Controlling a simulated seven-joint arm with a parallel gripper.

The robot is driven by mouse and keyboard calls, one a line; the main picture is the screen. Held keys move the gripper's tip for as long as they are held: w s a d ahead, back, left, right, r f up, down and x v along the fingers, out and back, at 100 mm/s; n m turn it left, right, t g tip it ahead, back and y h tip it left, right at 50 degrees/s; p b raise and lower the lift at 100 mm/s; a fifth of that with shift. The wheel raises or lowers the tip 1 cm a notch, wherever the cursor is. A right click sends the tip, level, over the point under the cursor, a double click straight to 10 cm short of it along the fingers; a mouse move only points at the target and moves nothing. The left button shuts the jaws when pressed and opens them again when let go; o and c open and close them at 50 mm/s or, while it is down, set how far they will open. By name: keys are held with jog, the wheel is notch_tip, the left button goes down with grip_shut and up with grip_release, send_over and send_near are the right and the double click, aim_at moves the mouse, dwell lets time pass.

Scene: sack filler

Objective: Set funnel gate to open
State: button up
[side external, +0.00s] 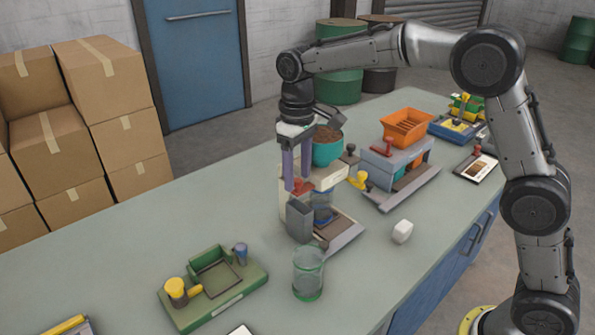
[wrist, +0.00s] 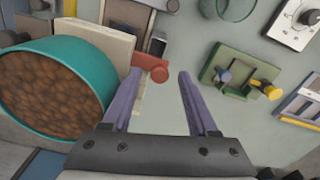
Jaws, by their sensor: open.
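The sack filler has a teal funnel (side external: 328,152) full of brown pellets, mounted on a cream frame (side external: 336,178). The funnel fills the left of the wrist view (wrist: 92,58). A red handle (side external: 302,185) sits at the filler's near side, with its round end (wrist: 159,74) showing in the wrist view. My gripper (side external: 297,187) is open and points down at the handle. In the wrist view (wrist: 161,72), the red end lies between the fingertips, closer to the left finger. I cannot tell whether it touches. The gate itself is hidden.
A grey box (side external: 299,219) stands just below my fingers. A clear jar (side external: 308,275), a white block (side external: 402,231) and a green fixture (side external: 213,286) are nearby. A grey station with an orange bin (side external: 406,127) stands behind right.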

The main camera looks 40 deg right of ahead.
grip_shut()
dwell(1.4)
